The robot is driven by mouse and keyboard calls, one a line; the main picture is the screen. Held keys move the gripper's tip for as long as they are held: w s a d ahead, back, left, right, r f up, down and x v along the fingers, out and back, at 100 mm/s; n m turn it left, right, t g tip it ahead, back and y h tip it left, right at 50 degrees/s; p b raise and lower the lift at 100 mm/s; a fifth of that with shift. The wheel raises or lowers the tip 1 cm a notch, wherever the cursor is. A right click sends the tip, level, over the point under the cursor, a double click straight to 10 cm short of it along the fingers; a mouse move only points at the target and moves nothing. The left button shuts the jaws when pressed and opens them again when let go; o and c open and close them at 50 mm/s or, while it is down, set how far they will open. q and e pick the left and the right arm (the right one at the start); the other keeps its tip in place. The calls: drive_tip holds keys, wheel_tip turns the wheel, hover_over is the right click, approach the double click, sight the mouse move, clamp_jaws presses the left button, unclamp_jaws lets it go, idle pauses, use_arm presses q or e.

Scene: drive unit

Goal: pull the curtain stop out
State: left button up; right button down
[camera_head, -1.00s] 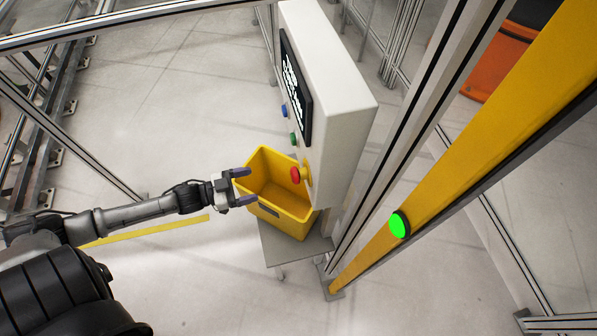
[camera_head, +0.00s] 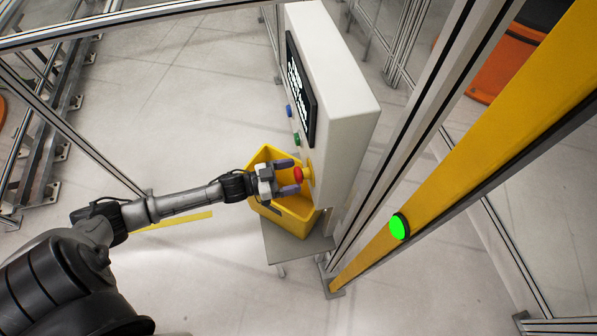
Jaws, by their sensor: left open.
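The curtain stop is most likely the red mushroom button (camera_head: 299,175) on a yellow base, low on the face of the white control box (camera_head: 345,95). My left gripper (camera_head: 292,176) is open, with its two purple-grey fingertips at the button, one above and one below it in the picture. I cannot tell whether the fingers touch it. My right gripper is not in view.
A yellow bin (camera_head: 264,156) stands on a grey shelf (camera_head: 290,250) below the button, under my gripper. Blue (camera_head: 289,111) and green (camera_head: 296,139) buttons sit above it beside a screen (camera_head: 299,85). A yellow post (camera_head: 470,145) with a green light (camera_head: 399,226) stands right.

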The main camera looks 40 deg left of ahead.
use_arm(q)
drive_tip(key=shift+x, duration=1.25)
